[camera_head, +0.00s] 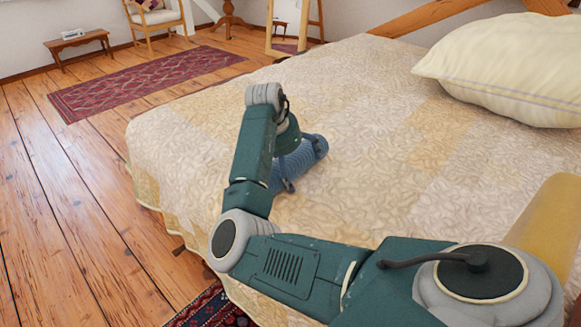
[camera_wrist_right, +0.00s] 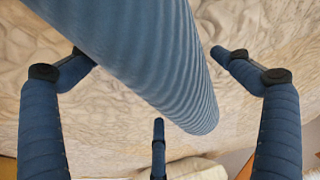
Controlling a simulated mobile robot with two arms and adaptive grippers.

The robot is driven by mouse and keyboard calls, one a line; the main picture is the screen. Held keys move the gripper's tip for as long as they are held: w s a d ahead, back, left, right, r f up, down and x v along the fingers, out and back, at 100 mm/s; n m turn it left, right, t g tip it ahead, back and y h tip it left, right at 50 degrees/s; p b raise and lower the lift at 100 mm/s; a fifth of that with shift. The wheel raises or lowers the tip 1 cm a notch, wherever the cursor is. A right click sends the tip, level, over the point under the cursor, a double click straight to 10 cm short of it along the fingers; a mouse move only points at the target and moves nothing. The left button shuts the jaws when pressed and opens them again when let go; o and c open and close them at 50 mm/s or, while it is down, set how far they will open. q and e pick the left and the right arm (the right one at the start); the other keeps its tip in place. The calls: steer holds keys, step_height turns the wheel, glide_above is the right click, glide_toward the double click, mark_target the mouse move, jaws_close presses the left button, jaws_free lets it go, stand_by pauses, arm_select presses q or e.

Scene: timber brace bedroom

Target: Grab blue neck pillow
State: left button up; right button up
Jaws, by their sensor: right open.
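The blue neck pillow (camera_head: 306,160) lies on the bed and is partly hidden behind my right arm in the head view. In the right wrist view, the pillow (camera_wrist_right: 150,50) is a large ribbed blue roll crossing from the upper left to the middle right. My right gripper (camera_head: 287,184) is at the pillow, its fingers mostly hidden by the arm in the head view. In the right wrist view, the gripper (camera_wrist_right: 152,58) is open, with blue fingers spread on both sides of the pillow and a third finger below. I cannot tell whether any finger touches it. My left gripper is not in view.
The bed (camera_head: 370,110) has a cream patterned quilt, mostly clear around the pillow. A large cream pillow (camera_head: 510,65) lies at the upper right. A tan rounded thing (camera_head: 552,225) stands near my right arm. Wooden floor (camera_head: 60,210) runs along the bed's left side.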

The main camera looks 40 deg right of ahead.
steer(key=c, duration=1.3)
steer(key=shift+r, duration=0.1)
steer(key=shift+c, duration=0.4)
steer(key=shift+r, duration=0.1)
